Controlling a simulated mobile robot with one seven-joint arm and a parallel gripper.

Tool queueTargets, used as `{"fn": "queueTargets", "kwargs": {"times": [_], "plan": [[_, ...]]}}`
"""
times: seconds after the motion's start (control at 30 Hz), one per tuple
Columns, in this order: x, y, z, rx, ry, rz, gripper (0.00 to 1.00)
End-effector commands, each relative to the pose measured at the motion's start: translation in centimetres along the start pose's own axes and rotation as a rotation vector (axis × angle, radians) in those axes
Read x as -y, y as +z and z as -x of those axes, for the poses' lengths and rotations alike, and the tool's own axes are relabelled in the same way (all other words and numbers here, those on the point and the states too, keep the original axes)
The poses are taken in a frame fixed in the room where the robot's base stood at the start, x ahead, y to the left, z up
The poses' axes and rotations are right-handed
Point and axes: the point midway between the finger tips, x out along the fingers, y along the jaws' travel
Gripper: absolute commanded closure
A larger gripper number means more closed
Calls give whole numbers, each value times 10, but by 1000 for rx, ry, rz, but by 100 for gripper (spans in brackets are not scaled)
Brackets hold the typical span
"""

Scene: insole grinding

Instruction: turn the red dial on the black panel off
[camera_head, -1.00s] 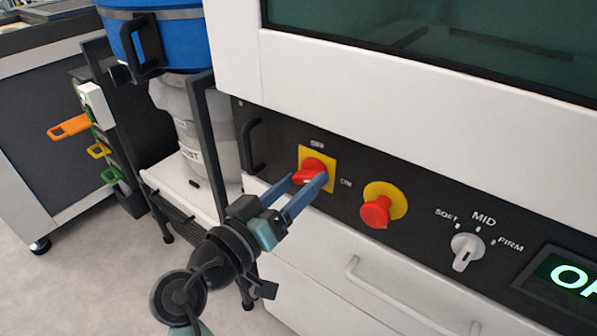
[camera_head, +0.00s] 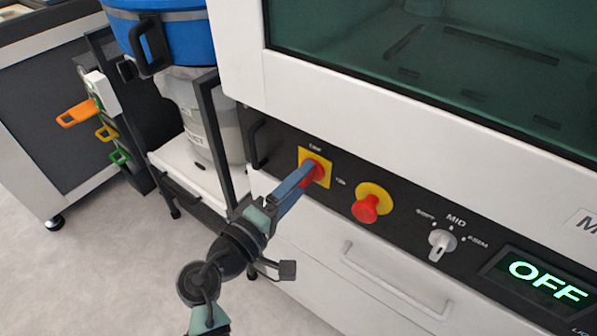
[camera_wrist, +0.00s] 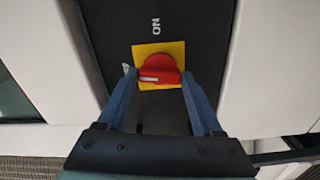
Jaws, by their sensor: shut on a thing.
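The red dial (camera_wrist: 158,69) sits on a yellow square plate (camera_wrist: 176,48) on the black panel (camera_head: 283,150). In the wrist view it lies between the two blue fingers of my gripper (camera_wrist: 158,82), which is shut on it. The dial's white mark points left in that view, towards a small label partly hidden by a finger; the "ON" label (camera_wrist: 156,26) is above. In the head view my gripper (camera_head: 308,173) covers much of the dial (camera_head: 319,171), and its fingers overlap. The display (camera_head: 546,280) reads "OFF".
A red mushroom button (camera_head: 366,208) on a yellow disc is right of the dial. Further right is a white selector knob (camera_head: 441,243). A drawer handle (camera_head: 392,283) is below, and a black handle (camera_head: 258,146) stands left of the dial.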

Motion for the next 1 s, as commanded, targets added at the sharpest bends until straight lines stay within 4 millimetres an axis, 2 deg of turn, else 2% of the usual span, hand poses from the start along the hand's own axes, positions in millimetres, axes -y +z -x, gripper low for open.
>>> {"fn": "queueTargets", "kwargs": {"times": [0.4, 0.93, 0.97, 1.0], "plan": [[-1, 0, 0, 0, 0, 171, 88], [0, 0, 0, 0, 1, 193, 88], [0, 0, 0, 0, 1, 193, 27], [0, 0, 0, 0, 1, 193, 20]]}}
